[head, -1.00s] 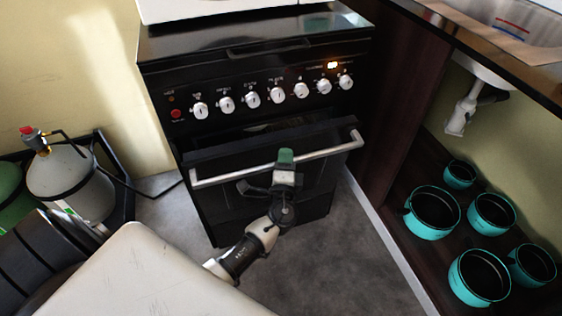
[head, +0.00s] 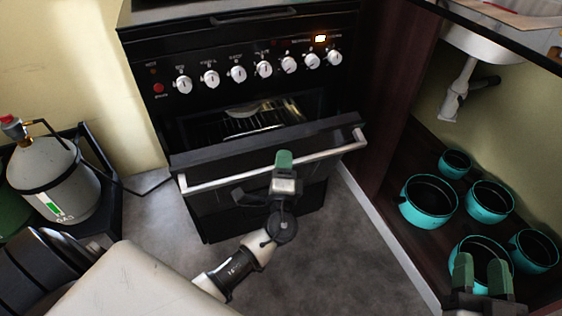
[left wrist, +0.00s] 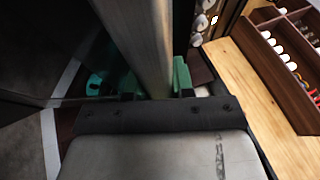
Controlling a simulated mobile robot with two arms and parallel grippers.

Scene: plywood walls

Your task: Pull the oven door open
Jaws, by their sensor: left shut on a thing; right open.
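The black oven (head: 250,85) stands in the middle of the head view. Its door (head: 262,141) is tilted partly open at the top, and wire racks show in the cavity behind it. A silver bar handle (head: 232,179) runs across the door. My left gripper (head: 284,160) is shut on the handle near its middle. In the left wrist view the handle (left wrist: 140,40) runs between the green fingertips. My right gripper (head: 482,275) is open and empty at the lower right, in front of the teal pots.
Several teal pots (head: 428,202) stand on the dark shelf at the right, under a sink. A grey gas bottle (head: 52,178) stands at the left. The grey floor (head: 300,262) in front of the oven is clear.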

